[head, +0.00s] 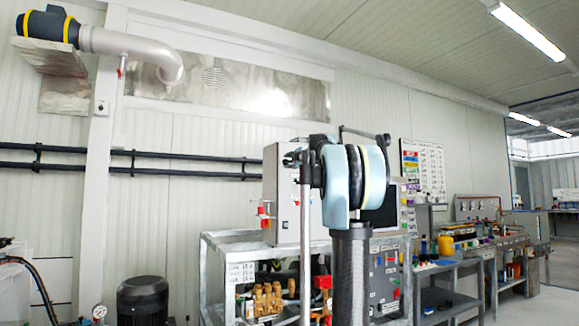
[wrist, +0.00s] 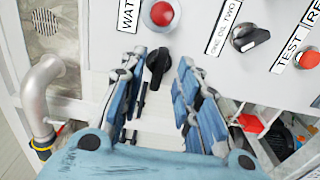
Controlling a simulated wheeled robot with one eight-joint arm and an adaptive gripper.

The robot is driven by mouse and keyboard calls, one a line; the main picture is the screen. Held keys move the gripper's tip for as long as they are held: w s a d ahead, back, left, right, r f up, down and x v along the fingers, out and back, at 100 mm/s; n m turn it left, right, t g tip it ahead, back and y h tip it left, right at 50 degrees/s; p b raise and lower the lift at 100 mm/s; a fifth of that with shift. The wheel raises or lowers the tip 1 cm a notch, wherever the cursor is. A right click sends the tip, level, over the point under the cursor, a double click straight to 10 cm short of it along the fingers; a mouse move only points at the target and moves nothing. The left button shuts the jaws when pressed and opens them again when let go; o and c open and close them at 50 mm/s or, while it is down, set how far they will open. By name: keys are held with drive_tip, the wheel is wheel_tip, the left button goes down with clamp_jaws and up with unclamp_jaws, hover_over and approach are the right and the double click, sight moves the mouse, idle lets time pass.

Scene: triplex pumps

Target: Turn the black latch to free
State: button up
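A black latch (wrist: 157,64), a rotary handle on the white panel (wrist: 92,50), shows in the wrist view. It lies between the fingertips of my gripper (wrist: 158,72), with its grip pointing roughly down in the picture. My gripper's blue fingers are spread, one to each side of the latch, with a visible gap on both sides. In the head view my arm blocks the sight of my gripper and the latch. A second black handle (wrist: 250,38) sits to the right on the panel, beside a label that seems to read "ONE OIL TWO".
A red button (wrist: 161,14) is just above the latch, and another red button (wrist: 308,59) is at the right. A grey pipe (wrist: 38,88) runs at the left. The head view shows a metal frame (head: 205,262), a black motor (head: 143,300) and workbenches (head: 445,300).

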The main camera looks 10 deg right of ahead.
drive_tip(key=shift+w+a, duration=0.15)
drive_tip(key=shift+w, duration=0.25)
clamp_jaws()
